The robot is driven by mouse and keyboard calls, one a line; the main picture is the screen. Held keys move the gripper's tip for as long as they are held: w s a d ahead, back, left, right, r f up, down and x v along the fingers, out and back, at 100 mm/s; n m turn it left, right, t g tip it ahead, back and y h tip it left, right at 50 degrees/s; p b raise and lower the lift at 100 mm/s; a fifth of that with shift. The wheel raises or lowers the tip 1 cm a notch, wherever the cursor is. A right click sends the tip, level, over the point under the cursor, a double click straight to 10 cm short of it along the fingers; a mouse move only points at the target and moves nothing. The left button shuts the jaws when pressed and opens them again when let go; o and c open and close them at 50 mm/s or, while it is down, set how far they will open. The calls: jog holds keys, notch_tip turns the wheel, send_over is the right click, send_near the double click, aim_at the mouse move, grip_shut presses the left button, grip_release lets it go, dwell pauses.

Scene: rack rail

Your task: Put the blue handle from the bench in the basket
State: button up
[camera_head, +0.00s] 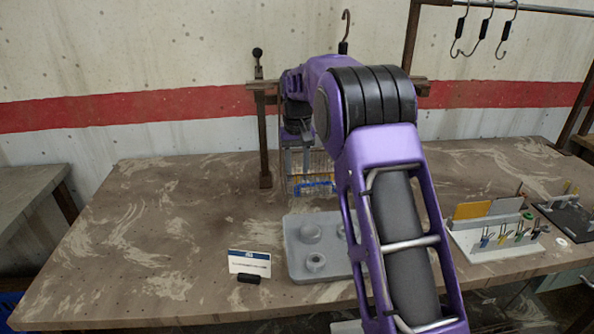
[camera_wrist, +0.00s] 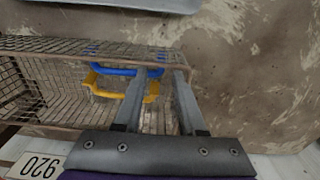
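The wire basket (camera_head: 290,170) stands at the back of the bench, below my gripper; its rim (camera_wrist: 60,45) shows in the wrist view. A blue handle (camera_wrist: 127,71) appears low inside the basket, by the wall nearer the front of the bench. It also shows through the wires in the head view (camera_head: 318,187). My gripper (camera_wrist: 160,74) points down over the basket's end, its two fingers apart with a gap between them. The blue handle's right end shows near that gap, and I see no grip on it. In the head view, the arm partly hides the gripper.
A yellow handle (camera_wrist: 100,92) lies beside the blue one in the basket. A grey tray (camera_head: 300,273) with round parts and a card (camera_head: 250,262) are in front. A rack of small tools (camera_head: 500,240) stands at right. Hooks (camera_head: 482,30) hang from a rail. The bench's left is clear.

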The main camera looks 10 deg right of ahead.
jog(key=shift+o, duration=0.6)
jog(key=shift+r, duration=0.1)
